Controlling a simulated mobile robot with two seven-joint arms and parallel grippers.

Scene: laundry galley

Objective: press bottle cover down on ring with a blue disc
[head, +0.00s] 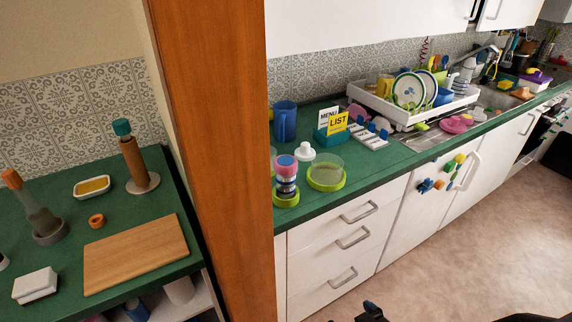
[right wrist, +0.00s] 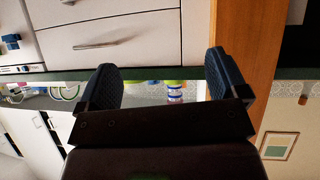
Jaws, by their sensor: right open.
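A pink ring with a blue disc in its top (head: 286,162) sits on top of a short stack of banded pieces (head: 286,185) in a lime-green dish on the green counter. A white domed piece with a knob (head: 305,152), which looks like the bottle cover, stands apart, behind and right of the stack. My right gripper (right wrist: 163,78) is open and empty in the right wrist view. That view is upside down, and the stack (right wrist: 175,92) shows small between the fingers, well beyond them. My left gripper is not in view.
A clear bowl with a lime-green base (head: 326,173) stands right of the stack. A blue jug (head: 285,122), a menu holder (head: 334,128) and a dish rack (head: 395,108) stand behind. A wooden post (head: 220,150) separates this counter from the left one. The floor (head: 470,265) is clear.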

